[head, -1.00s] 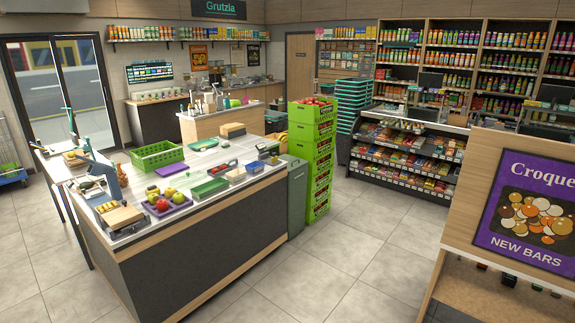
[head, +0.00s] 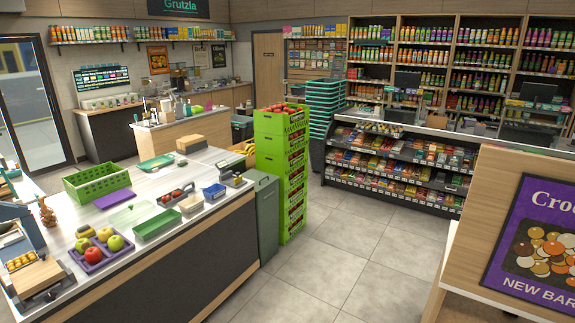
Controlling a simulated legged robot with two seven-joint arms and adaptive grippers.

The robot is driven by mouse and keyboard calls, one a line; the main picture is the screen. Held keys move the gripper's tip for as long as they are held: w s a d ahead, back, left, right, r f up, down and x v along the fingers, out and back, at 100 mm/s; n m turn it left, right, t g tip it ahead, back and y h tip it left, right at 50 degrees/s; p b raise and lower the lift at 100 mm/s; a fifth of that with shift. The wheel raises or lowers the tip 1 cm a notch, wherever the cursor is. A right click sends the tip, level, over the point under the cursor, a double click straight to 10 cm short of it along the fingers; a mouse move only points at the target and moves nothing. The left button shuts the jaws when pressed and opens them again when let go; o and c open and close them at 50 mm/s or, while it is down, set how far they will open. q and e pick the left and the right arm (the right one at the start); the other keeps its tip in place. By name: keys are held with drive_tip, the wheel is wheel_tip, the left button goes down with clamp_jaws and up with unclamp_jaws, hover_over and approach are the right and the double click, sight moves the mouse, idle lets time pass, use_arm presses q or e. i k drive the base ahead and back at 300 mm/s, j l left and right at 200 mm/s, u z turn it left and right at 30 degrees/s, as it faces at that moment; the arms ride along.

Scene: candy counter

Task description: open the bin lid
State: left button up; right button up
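A tall grey-green bin (head: 265,220) stands on the floor at the right end of the counter. Its lid (head: 262,183) looks closed on top. The bin sits between the counter's end and a stack of green crates. Neither of my grippers shows in the head view.
The counter (head: 180,265) carries a green basket (head: 97,183), trays and fruit. The green crate stack (head: 281,190) stands right beside the bin. A candy shelf (head: 395,165) is behind. A display with a purple poster (head: 535,245) stands at the right. The tiled floor (head: 330,260) between is clear.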

sight(254, 178)
drive_tip(key=i, duration=2.6)
drive_tip(key=l+z, duration=0.05)
drive_tip(key=l, duration=0.05)
